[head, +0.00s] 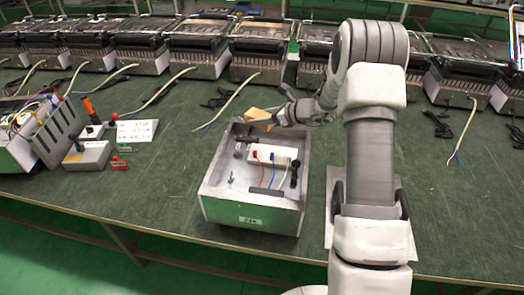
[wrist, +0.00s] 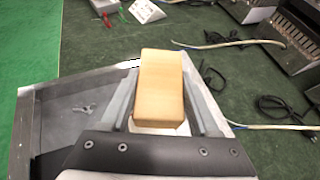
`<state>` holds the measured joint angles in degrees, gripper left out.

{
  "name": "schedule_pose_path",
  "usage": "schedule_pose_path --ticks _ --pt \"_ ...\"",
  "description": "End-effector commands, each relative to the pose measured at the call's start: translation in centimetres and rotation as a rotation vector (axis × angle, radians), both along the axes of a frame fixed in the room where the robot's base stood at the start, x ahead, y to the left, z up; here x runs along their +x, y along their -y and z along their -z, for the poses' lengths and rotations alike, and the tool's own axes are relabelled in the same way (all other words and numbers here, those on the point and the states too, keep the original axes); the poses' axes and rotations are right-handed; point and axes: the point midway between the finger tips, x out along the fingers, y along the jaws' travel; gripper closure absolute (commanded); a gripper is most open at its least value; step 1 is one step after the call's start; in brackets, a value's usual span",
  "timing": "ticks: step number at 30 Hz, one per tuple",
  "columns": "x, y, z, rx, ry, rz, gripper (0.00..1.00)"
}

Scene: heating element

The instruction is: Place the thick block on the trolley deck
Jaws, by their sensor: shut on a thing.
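A thick tan wooden block (head: 258,116) is between the fingers of my gripper (head: 264,119), above the far edge of the open metal box. In the wrist view the block (wrist: 162,85) fills the space between both fingers, and my gripper (wrist: 160,72) is shut on it. The block's underside is hidden. No trolley deck can be made out for certain in either view.
The open metal box (head: 252,213) holds a white terminal block (head: 272,155) with wires. Its interior also shows in the wrist view (wrist: 75,118). A grey control box (head: 88,155) stands left. Metal appliances line the back.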

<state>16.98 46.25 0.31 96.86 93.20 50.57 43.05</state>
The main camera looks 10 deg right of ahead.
Motion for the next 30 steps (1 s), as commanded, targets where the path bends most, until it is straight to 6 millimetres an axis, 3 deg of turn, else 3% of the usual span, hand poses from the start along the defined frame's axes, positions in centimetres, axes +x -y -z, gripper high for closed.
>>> schedule_pose_path --ticks 6,11,16,24,30 --pt "-4.2 -0.6 2.6 0.002 -0.003 0.002 0.97" --pt "-6.0 -0.8 3.7 0.0 0.0 0.0 0.97" --pt "-6.5 -0.9 4.5 0.0 0.0 0.001 0.97" --pt "-6.4 -0.9 7.9 0.0 0.0 0.0 0.97" --pt "-6.4 -0.9 7.9 0.0 0.002 0.0 0.97"
